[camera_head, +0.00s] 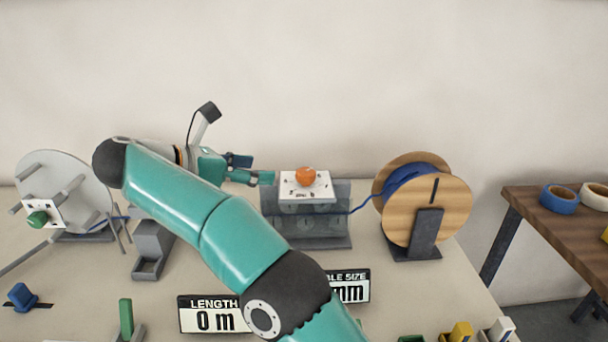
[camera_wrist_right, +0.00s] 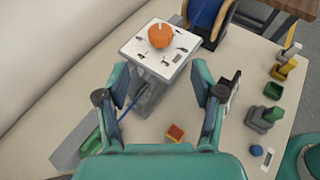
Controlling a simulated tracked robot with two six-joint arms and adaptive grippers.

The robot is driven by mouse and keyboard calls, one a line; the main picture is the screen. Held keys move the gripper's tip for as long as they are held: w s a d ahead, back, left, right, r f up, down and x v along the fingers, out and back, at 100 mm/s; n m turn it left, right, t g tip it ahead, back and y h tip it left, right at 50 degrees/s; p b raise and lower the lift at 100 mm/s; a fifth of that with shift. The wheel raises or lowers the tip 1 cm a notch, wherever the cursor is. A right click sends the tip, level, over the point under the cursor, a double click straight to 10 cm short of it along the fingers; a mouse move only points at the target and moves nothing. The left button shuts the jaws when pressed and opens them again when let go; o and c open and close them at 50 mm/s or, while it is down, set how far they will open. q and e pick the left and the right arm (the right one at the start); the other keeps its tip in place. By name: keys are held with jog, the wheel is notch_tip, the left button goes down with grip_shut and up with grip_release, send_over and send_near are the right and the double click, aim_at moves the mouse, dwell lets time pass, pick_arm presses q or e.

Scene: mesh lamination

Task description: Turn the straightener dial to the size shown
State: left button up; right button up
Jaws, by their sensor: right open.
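The orange dial (camera_head: 305,175) sits on the white marked plate (camera_head: 322,190) on top of the grey straightener (camera_head: 325,238). In the right wrist view the dial (camera_wrist_right: 161,36) carries a pale pointer mark, with several small dark marks around it. My right gripper (camera_head: 256,170) is open and empty, just left of the plate and apart from the dial. In the wrist view its fingers (camera_wrist_right: 161,82) stand apart, with the dial beyond them. The cable size display (camera_head: 353,287) is partly covered by my right arm; only "mm" shows and the number is hidden. My left gripper is out of view.
A wooden spool (camera_head: 440,205) of blue cable stands right of the straightener, its cable running into it. A grey reel (camera_head: 75,175) stands at the left. A length display (camera_head: 205,315) reads 0 m. Small coloured blocks line the front edge. A brown side table (camera_head: 540,210) holds tape rolls.

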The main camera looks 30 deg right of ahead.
aim_at(303, 172)
jog(key=x, duration=1.4)
jog(key=shift+a+b, duration=0.1)
jog(key=shift+b, duration=0.3)
